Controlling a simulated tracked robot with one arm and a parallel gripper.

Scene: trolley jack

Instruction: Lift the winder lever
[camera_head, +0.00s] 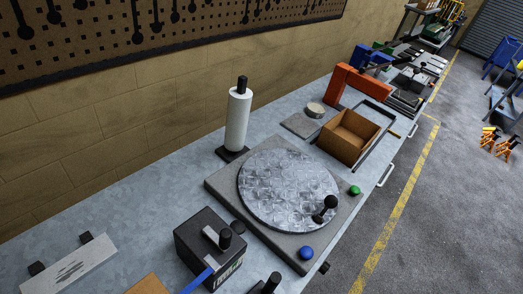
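No part is labelled as the winder lever, and I cannot tell for certain which one it is. A short black lever with a round knob (330,202) stands tilted near the right edge of a round patterned metal plate (285,185). The plate lies on a square grey base (225,188) on the bench. A dark box (203,235) at the lower middle has a pale bar with a black knob (225,238) on its top or side, and a blue strip beside it. My gripper is not in view.
A white roll (237,120) stands upright behind the plate. A blue knob (306,253) and a green knob (354,190) sit on the base. An open brown box (350,136) and an orange tool (360,88) stand farther back. Bare bench (135,222) shows at left.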

